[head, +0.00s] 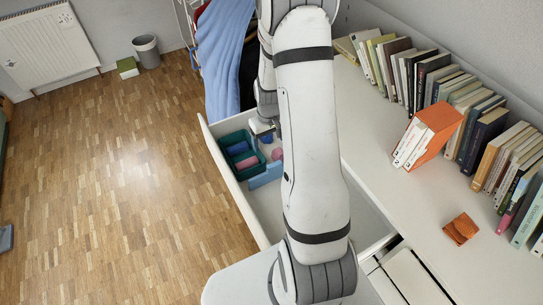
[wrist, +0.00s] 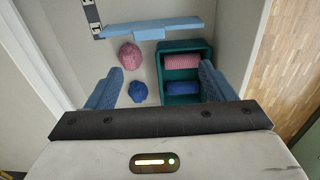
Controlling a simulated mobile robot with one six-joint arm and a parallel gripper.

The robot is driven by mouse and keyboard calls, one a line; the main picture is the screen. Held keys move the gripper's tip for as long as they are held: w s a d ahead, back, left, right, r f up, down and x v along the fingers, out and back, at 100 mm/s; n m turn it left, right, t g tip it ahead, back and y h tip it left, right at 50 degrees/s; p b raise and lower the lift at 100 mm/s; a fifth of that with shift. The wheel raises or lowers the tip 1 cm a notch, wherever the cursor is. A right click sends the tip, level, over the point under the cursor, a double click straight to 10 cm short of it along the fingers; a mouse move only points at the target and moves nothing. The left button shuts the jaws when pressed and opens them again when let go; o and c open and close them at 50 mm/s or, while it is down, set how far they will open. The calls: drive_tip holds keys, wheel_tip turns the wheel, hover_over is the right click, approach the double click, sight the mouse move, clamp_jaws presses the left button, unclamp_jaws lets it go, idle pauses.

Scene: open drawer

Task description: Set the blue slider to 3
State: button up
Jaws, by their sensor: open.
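The blue slider (wrist: 135,32) is a flat bar with a small raised block, lying across the open drawer at the top of the wrist view. In the head view the slider (head: 266,176) shows beside the teal tray. In the head view my gripper (head: 263,131) is partly hidden by my arm.
A teal tray (wrist: 188,44) in the drawer (head: 243,206) holds a pink and a blue roll. A pink bundle (wrist: 130,56) and a blue bundle (wrist: 138,92) lie beside it.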

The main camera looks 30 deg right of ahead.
hover_over(275, 164)
wheel_tip(275, 164, down, 7)
drive_tip(key=shift+a, duration=0.1)
drive_tip(key=shift+f+p, duration=0.35)
drive_tip(key=shift+f, duration=3.45)
drive_tip(key=shift+c, duration=0.4)
